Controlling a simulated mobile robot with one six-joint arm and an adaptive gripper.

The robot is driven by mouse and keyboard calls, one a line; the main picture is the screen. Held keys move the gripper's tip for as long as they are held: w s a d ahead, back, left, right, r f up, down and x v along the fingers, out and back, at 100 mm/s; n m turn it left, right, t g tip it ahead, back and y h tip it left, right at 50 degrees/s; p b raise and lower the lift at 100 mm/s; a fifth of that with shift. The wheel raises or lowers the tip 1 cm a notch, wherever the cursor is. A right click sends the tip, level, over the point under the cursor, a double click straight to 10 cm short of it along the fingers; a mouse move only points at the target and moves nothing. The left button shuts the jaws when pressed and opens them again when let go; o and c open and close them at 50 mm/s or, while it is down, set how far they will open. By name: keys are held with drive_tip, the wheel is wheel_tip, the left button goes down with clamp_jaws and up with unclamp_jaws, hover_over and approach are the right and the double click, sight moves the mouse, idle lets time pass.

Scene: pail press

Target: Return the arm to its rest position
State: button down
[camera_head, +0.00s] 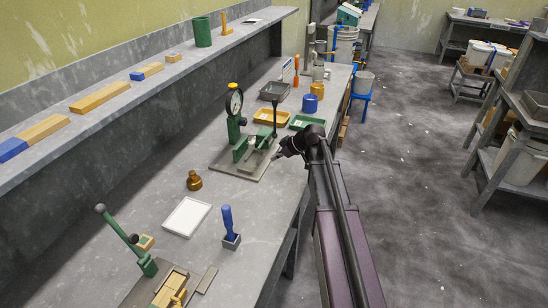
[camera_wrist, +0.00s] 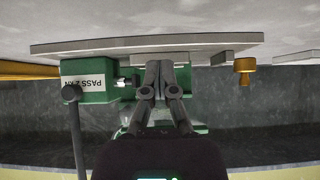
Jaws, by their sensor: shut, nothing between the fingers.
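My arm reaches out over the bench in the head view, and my gripper (camera_head: 277,155) is at the right side of the green press (camera_head: 241,150), near its base plate (camera_head: 228,165). In the wrist view my gripper (camera_wrist: 163,66) is shut with nothing between its fingertips. The press (camera_wrist: 97,86) appears upside down behind the fingers there, with a label reading "PASS 2 kN" and a black-knobbed lever (camera_wrist: 72,94). Whether the fingers touch the press cannot be told.
A brass piece (camera_head: 194,181), a white tray (camera_head: 187,217) and a blue-handled tool (camera_head: 228,225) stand on the bench nearer me. Yellow (camera_head: 271,117) and green (camera_head: 303,121) trays lie beyond the press. The floor right of the bench is open.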

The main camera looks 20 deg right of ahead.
drive_tip(key=c, duration=0.9)
unclamp_jaws()
drive_tip(key=shift+o, duration=0.2)
drive_tip(key=s+a+m+g+h+p, duration=0.1)
drive_tip(key=s, duration=0.3)
drive_tip(key=s+a+m+g+h+p, duration=0.1)
drive_tip(key=s+a+m, duration=0.1)
drive_tip(key=s, duration=0.2)
drive_tip(key=s+a+m+g+h+p, duration=0.1)
drive_tip(key=s+a, duration=0.1)
drive_tip(key=s, duration=0.2)
drive_tip(key=shift+s+a+f+m, duration=0.15)
drive_tip(key=shift+s+f+m, duration=0.1)
drive_tip(key=shift+f+m, duration=0.05)
drive_tip(key=s+m+h+p, duration=0.1)
drive_tip(key=s+m, duration=0.1)
drive_tip(key=s, duration=0.2)
drive_tip(key=s+r+m+g+h+p, duration=0.1)
drive_tip(key=s, duration=0.3)
drive_tip(key=s+m+g+h+p, duration=0.1)
drive_tip(key=s+m+h, duration=0.1)
drive_tip(key=s, duration=0.2)
drive_tip(key=shift+s+a+r+m, duration=0.1)
drive_tip(key=shift+a+r+m, duration=0.05)
drive_tip(key=shift+a+m, duration=0.2)
drive_tip(key=shift+s+m, duration=0.25)
drive_tip(key=shift+s, duration=0.05)
drive_tip(key=shift+o, duration=0.2)
